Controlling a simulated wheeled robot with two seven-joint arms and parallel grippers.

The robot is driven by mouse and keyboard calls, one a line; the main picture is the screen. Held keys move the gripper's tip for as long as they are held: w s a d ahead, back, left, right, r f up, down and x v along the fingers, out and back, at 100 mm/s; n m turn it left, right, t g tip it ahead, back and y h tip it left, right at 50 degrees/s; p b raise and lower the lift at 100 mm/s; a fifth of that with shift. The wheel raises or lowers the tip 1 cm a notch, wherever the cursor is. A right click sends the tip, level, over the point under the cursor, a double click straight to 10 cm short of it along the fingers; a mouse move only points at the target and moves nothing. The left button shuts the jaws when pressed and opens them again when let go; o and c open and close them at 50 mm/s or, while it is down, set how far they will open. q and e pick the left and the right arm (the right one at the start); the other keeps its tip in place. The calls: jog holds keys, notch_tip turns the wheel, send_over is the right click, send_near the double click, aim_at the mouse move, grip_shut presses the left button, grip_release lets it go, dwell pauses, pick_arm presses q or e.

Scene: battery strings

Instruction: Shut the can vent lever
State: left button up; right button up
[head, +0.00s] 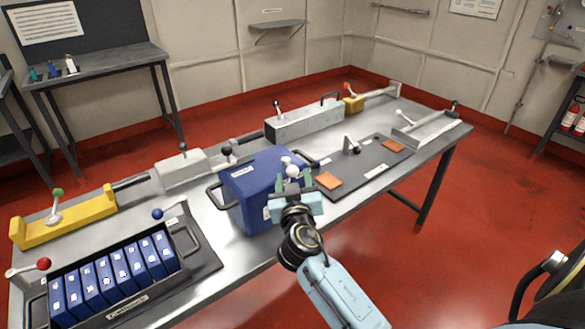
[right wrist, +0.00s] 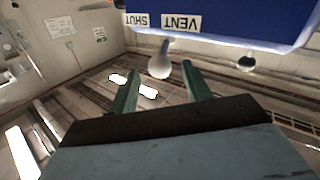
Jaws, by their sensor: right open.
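The blue can (head: 240,196) stands on the table with a dark handle on its left side. A white ball knob (head: 292,171) on the can's near right side appears to be the vent lever's end. My right gripper (head: 293,184) is at this knob, open, with green fingers. In the right wrist view the white knob (right wrist: 160,67) shows between the fingertips (right wrist: 160,78), nearer the left one; whether it touches is unclear. The can (right wrist: 230,15) fills the top there, with upside-down SHUT (right wrist: 140,20) and VENT (right wrist: 181,23) labels. My left gripper is not in view.
A black tray (head: 125,312) of blue cells with red and blue ball levers lies left. A yellow clamp (head: 80,220), grey block (head: 182,166) and long grey box (head: 305,122) stand behind. A dark mat (head: 375,178) with orange pads lies right.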

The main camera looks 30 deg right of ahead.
aim_at(293, 175)
jog(key=shift+x, duration=1.85)
grip_shut()
